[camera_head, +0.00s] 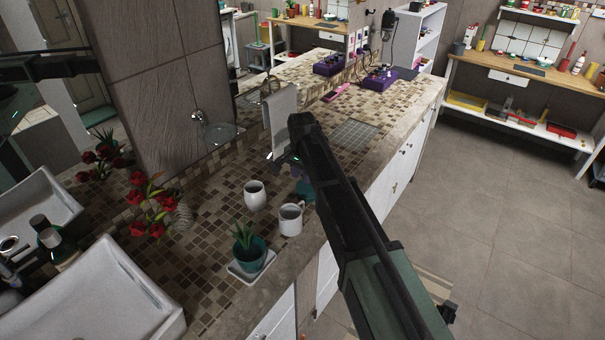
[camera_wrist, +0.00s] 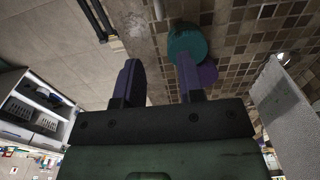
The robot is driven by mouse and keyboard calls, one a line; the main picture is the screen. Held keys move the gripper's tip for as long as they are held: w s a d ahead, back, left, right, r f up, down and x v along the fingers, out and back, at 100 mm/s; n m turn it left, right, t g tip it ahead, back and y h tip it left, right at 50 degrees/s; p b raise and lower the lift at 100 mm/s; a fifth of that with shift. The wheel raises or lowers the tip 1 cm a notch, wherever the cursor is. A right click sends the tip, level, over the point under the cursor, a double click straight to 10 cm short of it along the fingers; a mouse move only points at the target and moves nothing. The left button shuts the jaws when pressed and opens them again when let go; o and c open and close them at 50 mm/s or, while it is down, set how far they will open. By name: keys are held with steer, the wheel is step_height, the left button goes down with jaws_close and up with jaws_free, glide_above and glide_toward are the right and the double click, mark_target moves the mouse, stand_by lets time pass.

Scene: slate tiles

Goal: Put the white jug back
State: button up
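Two white vessels stand upright on the mosaic-tiled counter in the head view. One is a white mug-like vessel (camera_head: 254,196) further back; the other white vessel (camera_head: 290,220), nearer the counter's front edge, shows a side handle. I cannot tell which one is the white jug. Neither is clearly visible in the wrist view. My gripper (camera_wrist: 158,75) points down over the counter's edge area with its two fingers apart and nothing seen between them. In the head view my arm largely hides the fingers.
A teal round object (camera_wrist: 186,44) and a purple one (camera_wrist: 208,74) lie by the right finger. A potted plant (camera_head: 247,248), red flowers (camera_head: 152,205) and a sink (camera_head: 105,290) are nearer. A sunken grid (camera_head: 354,135) lies beyond.

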steer(key=s+d+n, duration=0.3)
steer(key=s+d, duration=0.4)
steer(key=s, duration=0.6)
steer(key=s+d+n, duration=0.4)
steer(key=s+d, duration=0.4)
steer(key=s, duration=0.5)
steer(key=shift+s+d, duration=0.3)
steer(key=shift+s, duration=0.1)
